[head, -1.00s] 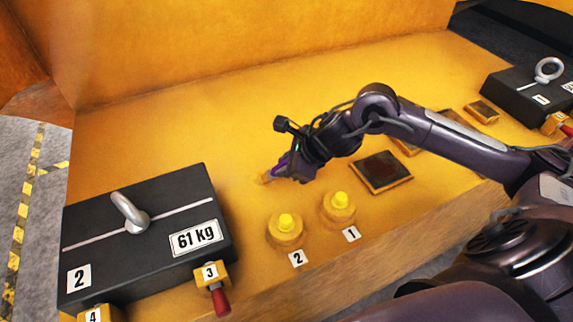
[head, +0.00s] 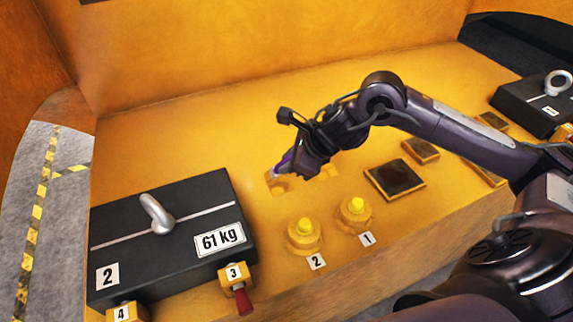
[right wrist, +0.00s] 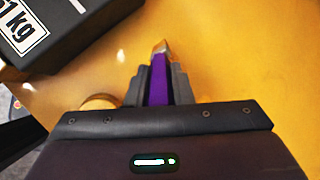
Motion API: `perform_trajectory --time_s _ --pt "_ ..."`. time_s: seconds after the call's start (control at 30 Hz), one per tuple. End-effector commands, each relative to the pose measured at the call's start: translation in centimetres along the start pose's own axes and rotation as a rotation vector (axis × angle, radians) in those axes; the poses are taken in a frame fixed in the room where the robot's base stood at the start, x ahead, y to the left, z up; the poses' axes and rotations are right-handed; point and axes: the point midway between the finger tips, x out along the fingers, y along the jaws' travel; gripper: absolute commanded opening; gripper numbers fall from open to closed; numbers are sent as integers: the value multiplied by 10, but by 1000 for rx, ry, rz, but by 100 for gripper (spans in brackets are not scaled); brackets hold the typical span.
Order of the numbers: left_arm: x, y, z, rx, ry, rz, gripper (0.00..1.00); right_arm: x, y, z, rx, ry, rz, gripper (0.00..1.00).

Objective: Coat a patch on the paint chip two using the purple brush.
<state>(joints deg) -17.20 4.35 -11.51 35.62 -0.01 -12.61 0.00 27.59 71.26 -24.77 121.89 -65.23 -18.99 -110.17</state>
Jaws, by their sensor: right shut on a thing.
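My right gripper (head: 286,168) is shut on the purple brush (right wrist: 158,82). In the right wrist view the purple handle sits between the fingers and its pale tip (right wrist: 160,48) points away over the yellow surface. In the head view only a small bit of purple shows at the fingers. A low yellow block (head: 276,183) lies just below the gripper. Dark brown square chips lie to the right: a large one (head: 396,179) and a smaller one (head: 421,150) behind it, with others partly hidden by my arm. I cannot read which chip is two. My left gripper is not in view.
A black 61 kg casting (head: 175,235) with a lifting eye stands at the left, another (head: 530,105) at the far right. Two round yellow buttons (head: 304,235), labelled 1 and 2, sit near the front edge. A red-handled lever (head: 242,299) is beside the left casting.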

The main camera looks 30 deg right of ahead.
Motion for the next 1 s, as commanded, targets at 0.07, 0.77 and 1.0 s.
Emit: perform_trajectory --time_s 0.07,0.77,1.0 --pt "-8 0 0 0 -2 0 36 -9 -4 5 2 0 -3 0" --pt "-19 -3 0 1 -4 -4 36 -26 -13 12 8 2 -6 0" --pt "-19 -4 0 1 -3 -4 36 -26 -13 12 8 2 -6 0"
